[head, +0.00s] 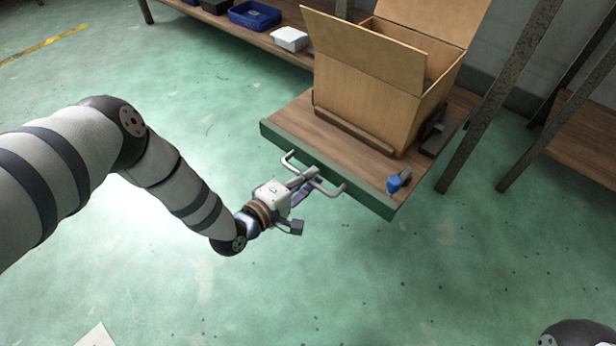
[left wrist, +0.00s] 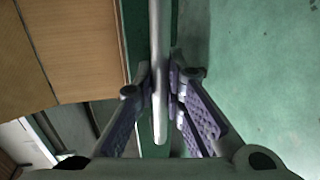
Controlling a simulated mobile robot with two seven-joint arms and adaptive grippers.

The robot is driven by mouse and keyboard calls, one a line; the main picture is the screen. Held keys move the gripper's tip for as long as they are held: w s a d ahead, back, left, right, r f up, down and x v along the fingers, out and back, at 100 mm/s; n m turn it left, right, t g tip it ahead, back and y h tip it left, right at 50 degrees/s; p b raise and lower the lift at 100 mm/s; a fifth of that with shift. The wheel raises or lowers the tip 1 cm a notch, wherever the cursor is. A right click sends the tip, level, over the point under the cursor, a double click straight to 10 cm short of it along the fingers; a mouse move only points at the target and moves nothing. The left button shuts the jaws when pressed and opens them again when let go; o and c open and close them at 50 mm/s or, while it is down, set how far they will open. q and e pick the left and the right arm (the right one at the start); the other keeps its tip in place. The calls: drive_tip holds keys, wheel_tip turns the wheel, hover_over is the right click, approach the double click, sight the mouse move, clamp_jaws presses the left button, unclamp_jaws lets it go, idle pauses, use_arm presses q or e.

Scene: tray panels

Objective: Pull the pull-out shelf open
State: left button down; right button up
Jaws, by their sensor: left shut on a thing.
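The pull-out shelf (head: 290,140) has a brown wooden top and a green front edge. It sticks out in front of the rack, in the middle of the head view. A light metal bar handle (head: 333,190) stands off its front. My left gripper (head: 312,177) reaches it from the lower left and is shut on this handle. In the left wrist view the handle (left wrist: 158,50) runs between the two purple-padded fingers (left wrist: 158,82). My right gripper is out of view.
An open cardboard box (head: 365,95) stands on the shelf behind a low dark rail. A blue object (head: 397,182) lies near the shelf's right front corner. Metal posts (head: 500,95) rise at the right. A lower shelf (head: 240,33) holds bins at the back. The green floor in front is clear.

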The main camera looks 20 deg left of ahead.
sight(319, 168)
use_arm(q)
drive_tip(key=b+x, duration=0.1)
drive_tip(key=x, duration=0.1)
drive_tip(key=b+x, duration=0.1)
drive_tip(key=x, duration=0.1)
drive_tip(key=shift+w+r, duration=0.1)
drive_tip(key=shift+r, duration=0.1)
drive_tip(key=shift+w+d+r, duration=0.1)
drive_tip(key=shift+w+r, duration=0.05)
drive_tip(key=shift+w, duration=0.15)
drive_tip(key=c, duration=1.7)
unclamp_jaws()
drive_tip(key=shift+o, duration=0.2)
drive_tip(key=shift+s, duration=0.1)
drive_tip(key=v, duration=1.2)
